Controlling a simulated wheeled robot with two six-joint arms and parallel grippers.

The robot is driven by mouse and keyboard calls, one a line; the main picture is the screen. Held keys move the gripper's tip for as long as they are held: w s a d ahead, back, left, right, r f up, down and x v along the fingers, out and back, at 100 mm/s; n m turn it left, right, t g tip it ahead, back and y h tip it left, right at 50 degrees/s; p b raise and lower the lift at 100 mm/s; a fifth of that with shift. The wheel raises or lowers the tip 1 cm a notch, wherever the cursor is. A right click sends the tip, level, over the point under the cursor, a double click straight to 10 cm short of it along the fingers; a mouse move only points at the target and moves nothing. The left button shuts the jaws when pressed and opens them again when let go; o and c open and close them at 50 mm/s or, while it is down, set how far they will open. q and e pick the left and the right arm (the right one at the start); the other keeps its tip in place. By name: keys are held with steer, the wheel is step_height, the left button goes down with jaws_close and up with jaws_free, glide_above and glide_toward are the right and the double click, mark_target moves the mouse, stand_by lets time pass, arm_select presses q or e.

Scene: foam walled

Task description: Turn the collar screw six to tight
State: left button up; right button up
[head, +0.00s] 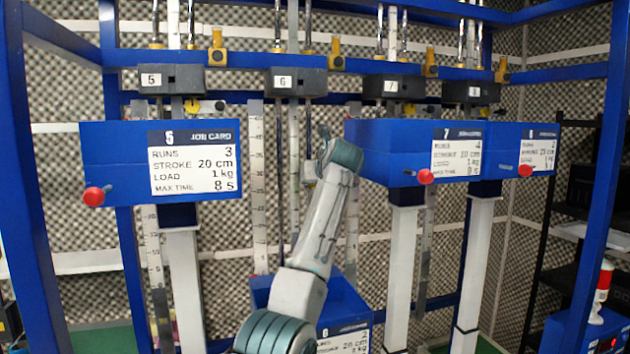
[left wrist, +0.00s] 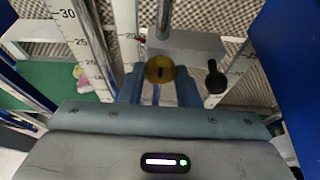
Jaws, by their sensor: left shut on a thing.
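In the left wrist view my left gripper (left wrist: 160,88) is shut on a round yellow screw head (left wrist: 160,69) with a dark slot. The screw sits at the front of a grey collar block (left wrist: 190,46) on a shiny vertical rod (left wrist: 164,15). A black knobbed lever (left wrist: 216,78) stands on the block's right. In the head view my left arm reaches up the middle to the rods below the block marked 6 (head: 283,82). Its wrist covers most of the collar and the screw there. My right gripper is not in view.
The blue box of station 6 (head: 345,297) hangs low behind my arm. Blue boxes of station 5 (head: 112,150) and station 7 (head: 390,135) flank the arm, with red knobs (head: 94,196) sticking out. Graduated rulers (left wrist: 75,40) run beside the rods.

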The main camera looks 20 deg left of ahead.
arm_select(q)
steer(key=shift+f, duration=0.2)
steer(key=o, duration=1)
steer(key=shift+r, duration=0.1)
steer(key=b+v, duration=0.6)
steer(key=v, duration=0.4)
steer(key=shift+s+d+r, duration=0.15)
steer(key=shift+s+d, duration=0.1)
